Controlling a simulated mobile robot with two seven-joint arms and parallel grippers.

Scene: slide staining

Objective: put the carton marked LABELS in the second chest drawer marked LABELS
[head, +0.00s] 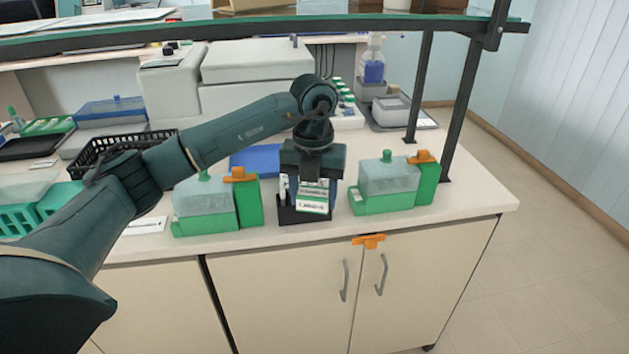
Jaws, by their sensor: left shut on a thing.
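My left gripper (312,172) points down over the bench near its front edge. It is shut on a small white and green carton (312,205), whose front lettering is small but looks like "Labels". The carton's upper part is hidden by the gripper. A dark navy open holder (290,215) is around or just behind the carton; I cannot tell whether the carton still touches it. No chest drawer marked LABELS can be made out. My right gripper is not in view.
Green staining boxes with clear lids and orange clips stand close on the left (205,205) and right (388,185). A dark-framed shelf (250,27) crosses overhead, with posts at right. Cabinet doors (280,300) are below the bench.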

